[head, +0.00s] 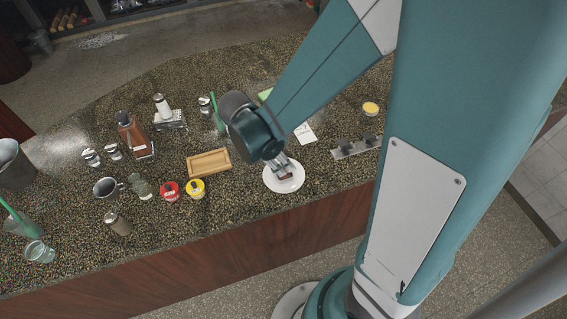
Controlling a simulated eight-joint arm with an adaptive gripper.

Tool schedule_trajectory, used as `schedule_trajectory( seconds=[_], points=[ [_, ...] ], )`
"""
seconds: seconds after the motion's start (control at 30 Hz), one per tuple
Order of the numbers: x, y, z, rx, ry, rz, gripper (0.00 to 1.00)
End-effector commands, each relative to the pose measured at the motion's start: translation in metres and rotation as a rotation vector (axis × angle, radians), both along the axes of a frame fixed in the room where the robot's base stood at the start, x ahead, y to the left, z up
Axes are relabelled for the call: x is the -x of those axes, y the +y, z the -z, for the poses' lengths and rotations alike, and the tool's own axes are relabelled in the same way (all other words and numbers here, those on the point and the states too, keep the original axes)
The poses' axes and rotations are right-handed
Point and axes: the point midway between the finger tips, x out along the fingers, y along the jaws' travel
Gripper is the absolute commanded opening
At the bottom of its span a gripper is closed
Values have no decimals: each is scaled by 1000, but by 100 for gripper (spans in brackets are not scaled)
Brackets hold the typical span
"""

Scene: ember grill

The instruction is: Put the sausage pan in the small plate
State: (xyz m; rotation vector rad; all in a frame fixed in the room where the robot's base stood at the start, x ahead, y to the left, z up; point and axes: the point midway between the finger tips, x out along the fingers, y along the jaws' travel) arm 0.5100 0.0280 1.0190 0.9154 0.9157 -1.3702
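The small white plate (271,184) lies on the speckled counter near its front edge. My gripper (285,175) points down over the middle of the plate. A small reddish-brown patch shows at the fingertips, but it is too small to tell what it is or whether the fingers hold it. Whether the fingers touch the plate is also unclear. I cannot make out a sausage pan for certain; my arm hides part of the counter.
A wooden tray (208,151) lies left of the plate, with red (169,191) and yellow (195,188) jars in front. A metal rack (357,148) stands to the right and a white card (305,133) behind. Bottles and cups crowd the left.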

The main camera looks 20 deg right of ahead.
Motion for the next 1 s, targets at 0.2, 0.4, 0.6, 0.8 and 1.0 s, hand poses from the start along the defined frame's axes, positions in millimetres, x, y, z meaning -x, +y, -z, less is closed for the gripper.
schedule_trajectory(
  seconds=[0.2,0.4,0.6,0.8,1.0],
  points=[
    [0,10,-23,0,-1,-1,27],
    [0,19,-46,0,-1,-1,27],
    [1,28,-68,0,0,0,27],
    [1,35,-84,0,0,0,27],
    [0,38,-91,0,0,0,27]
  ],
)
